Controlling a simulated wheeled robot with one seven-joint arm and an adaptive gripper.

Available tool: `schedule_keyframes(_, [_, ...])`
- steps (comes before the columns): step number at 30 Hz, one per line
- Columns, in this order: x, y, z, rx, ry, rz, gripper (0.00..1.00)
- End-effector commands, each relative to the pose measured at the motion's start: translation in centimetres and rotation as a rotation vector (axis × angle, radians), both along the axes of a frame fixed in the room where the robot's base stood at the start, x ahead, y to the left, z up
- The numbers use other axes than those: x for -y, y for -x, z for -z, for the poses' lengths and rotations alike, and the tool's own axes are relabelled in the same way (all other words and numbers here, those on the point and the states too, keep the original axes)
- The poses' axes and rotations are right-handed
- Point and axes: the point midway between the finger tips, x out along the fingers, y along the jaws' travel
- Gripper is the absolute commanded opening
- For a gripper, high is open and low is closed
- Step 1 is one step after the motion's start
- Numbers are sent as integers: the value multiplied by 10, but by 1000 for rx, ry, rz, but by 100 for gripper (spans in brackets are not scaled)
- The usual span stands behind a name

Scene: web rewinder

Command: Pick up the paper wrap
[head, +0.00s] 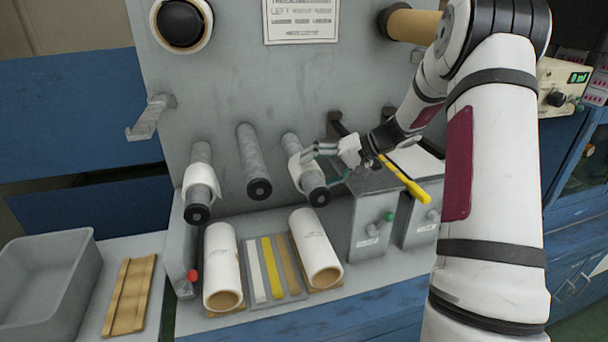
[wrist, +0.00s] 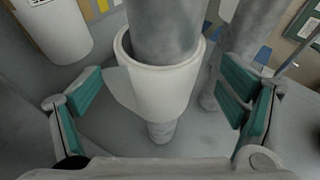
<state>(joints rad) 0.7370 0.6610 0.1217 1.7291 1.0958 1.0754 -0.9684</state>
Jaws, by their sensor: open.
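A white paper wrap (head: 298,170) sits around the right-hand grey roller (head: 291,143) on the machine's front panel. In the wrist view the paper wrap (wrist: 160,90) is a loose white sleeve around the roller (wrist: 163,30), with a flap standing out at its left. My gripper (head: 322,152) is at this wrap. In the wrist view my gripper (wrist: 165,95) is open, its teal-padded fingers on either side of the wrap with gaps on both sides. A second white wrap (head: 201,178) is around the left roller.
Grey control boxes (head: 374,222) and a yellow handle (head: 406,181) are close right of my gripper. A grey bin (head: 48,275) is at far left.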

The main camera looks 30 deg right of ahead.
Motion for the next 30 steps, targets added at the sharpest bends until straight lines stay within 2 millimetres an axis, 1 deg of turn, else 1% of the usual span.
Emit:
schedule_keyframes(1, [-6,-7,8,-2,0,-1,90])
schedule_keyframes(6, [-19,-16,18,-1,1,-1,90])
schedule_keyframes(15, [-21,-17,19,0,2,1,90])
schedule_keyframes(16, [-21,-17,19,0,2,1,87])
schedule_keyframes(17, [-21,-17,19,0,1,1,80])
schedule_keyframes(18, [-21,-17,19,0,1,1,71])
schedule_keyframes(20, [-21,-17,19,0,1,1,58])
schedule_keyframes(21, [-21,-17,19,0,1,1,49])
schedule_keyframes(23, [-21,-17,19,0,1,1,37])
schedule_keyframes(30, [-21,-17,19,-1,0,1,36])
